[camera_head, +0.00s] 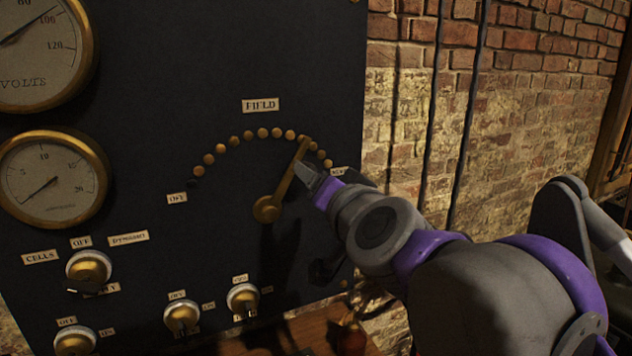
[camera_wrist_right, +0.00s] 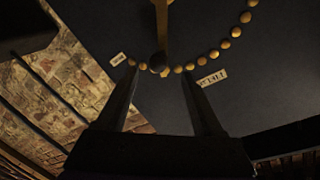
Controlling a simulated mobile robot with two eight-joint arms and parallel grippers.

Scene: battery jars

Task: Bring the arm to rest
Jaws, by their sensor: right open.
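My right gripper (camera_head: 313,178) reaches in from the right to the dark panel, close to the brass lever (camera_head: 285,181) of the FIELD dial. In the right wrist view its two fingers (camera_wrist_right: 159,75) are apart. The lever (camera_wrist_right: 162,25) shows beyond them, with a dark round knob (camera_wrist_right: 158,62) between the fingertips as seen from there. I cannot tell whether a finger touches it. The lever tilts up and right from its pivot, its tip near the right end of the arc of brass studs (camera_head: 249,135). My left gripper is not in view.
The panel (camera_head: 230,60) carries two gauges (camera_head: 52,178) at left and several brass knobs (camera_head: 243,297) below. A brick wall (camera_head: 520,110) with dark vertical conduits (camera_head: 468,110) stands at right. A wooden surface (camera_head: 300,335) lies below the panel.

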